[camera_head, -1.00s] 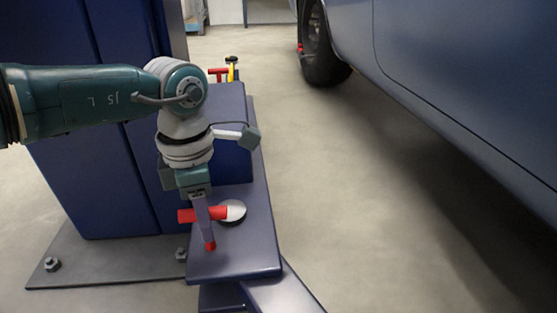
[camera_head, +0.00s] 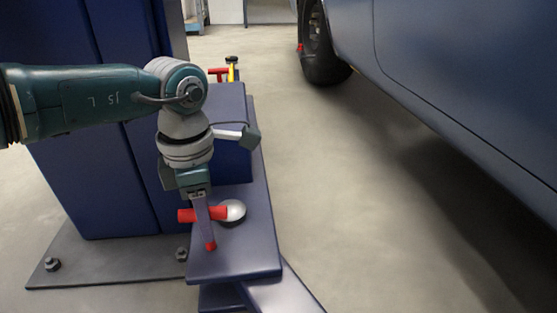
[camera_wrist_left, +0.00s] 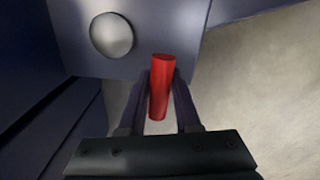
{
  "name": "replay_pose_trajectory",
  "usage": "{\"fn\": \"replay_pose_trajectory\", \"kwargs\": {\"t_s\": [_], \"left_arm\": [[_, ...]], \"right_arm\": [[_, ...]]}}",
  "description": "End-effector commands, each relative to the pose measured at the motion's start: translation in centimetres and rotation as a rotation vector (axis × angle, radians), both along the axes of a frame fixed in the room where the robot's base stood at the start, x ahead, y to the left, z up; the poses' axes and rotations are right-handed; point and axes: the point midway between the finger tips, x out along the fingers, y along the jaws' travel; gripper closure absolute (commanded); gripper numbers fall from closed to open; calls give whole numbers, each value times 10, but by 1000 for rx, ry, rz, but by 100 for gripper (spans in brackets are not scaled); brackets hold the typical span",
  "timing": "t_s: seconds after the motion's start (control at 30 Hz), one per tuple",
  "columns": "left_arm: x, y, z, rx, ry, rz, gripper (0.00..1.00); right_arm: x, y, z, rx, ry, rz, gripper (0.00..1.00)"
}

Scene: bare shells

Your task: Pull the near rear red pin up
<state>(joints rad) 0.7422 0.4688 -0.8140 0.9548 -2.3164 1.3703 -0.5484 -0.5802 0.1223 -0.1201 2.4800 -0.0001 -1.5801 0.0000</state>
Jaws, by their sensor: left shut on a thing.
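The near rear red pin (camera_head: 187,215) is a red T-shaped pin with a crossbar handle, at the near end of the blue lift carriage (camera_head: 255,262). My left gripper (camera_head: 209,241) points down and is shut on the red pin. In the left wrist view the red bar (camera_wrist_left: 160,88) sits between the two fingers. The lower part of the pin is hidden by the gripper. My right gripper is not in view.
A round silver knob (camera_head: 236,210) sits right beside the gripper. Another red pin (camera_head: 218,73) and a yellow part (camera_head: 232,68) stand farther back. A blue column (camera_head: 95,130) rises at left. A blue car (camera_head: 470,90) is at right, with open floor between.

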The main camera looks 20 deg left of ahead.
Motion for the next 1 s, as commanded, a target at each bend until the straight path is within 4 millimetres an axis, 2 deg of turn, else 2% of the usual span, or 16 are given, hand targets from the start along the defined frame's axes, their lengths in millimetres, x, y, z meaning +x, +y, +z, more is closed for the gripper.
{"fn": "replay_pose_trajectory", "kwargs": {"t_s": [0.27,0.53,0.83,0.87,1.0], "left_arm": [[-1,1,4,2,2,6,100],[0,1,41,2,1,5,100],[1,0,41,-2,-2,6,100],[1,0,42,-2,-2,6,67],[1,0,41,-1,-1,4,51]], "right_arm": [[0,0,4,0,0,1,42],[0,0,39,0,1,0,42],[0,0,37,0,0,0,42],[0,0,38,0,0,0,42],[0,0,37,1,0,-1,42]]}}
